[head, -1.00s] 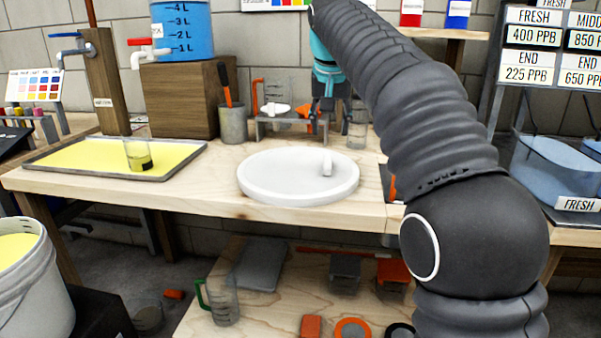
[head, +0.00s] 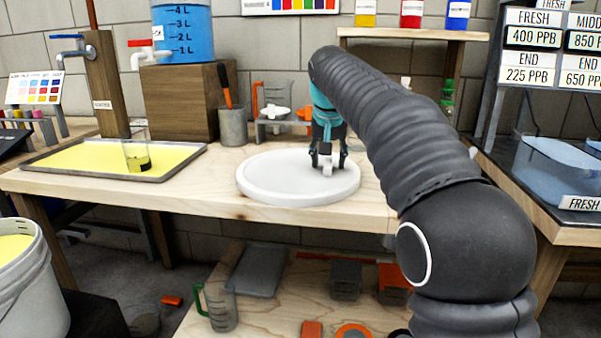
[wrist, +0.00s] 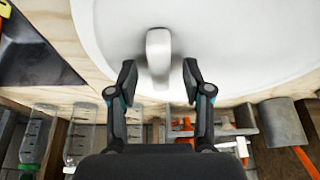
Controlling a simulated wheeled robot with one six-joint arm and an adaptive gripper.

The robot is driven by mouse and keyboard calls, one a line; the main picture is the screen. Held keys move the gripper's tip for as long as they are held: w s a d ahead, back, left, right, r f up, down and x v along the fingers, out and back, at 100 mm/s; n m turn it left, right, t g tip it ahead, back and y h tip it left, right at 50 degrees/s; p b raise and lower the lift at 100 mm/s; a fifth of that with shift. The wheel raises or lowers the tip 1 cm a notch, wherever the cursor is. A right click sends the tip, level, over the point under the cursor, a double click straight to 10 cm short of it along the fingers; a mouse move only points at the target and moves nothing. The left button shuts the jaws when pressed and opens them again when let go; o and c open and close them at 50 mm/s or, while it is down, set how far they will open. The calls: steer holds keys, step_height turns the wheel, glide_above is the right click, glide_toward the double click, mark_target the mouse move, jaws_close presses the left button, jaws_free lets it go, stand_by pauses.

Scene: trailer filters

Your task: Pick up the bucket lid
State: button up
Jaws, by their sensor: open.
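The bucket lid (head: 270,180) is a round white disc lying flat on the wooden bench. A small upright white handle (head: 327,166) stands on it, right of its middle. My gripper (head: 328,165) is over the right part of the lid, at the handle. In the wrist view the gripper (wrist: 160,82) is open, with one dark finger on each side of the handle (wrist: 158,50) near its end. Gaps show between both fingers and the handle. The lid (wrist: 220,45) fills the upper part of the wrist view. The exact fingertip height above the lid cannot be told.
A yellow tray (head: 60,174) with a glass beaker is on the bench at left. A grey cup (head: 232,128) and a small rack (head: 270,128) stand behind the lid. A white bucket (head: 38,280) is at lower left. Bare bench (head: 215,180) lies left of the lid.

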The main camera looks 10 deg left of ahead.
jaws_close()
steer(key=shift+r, duration=0.1)
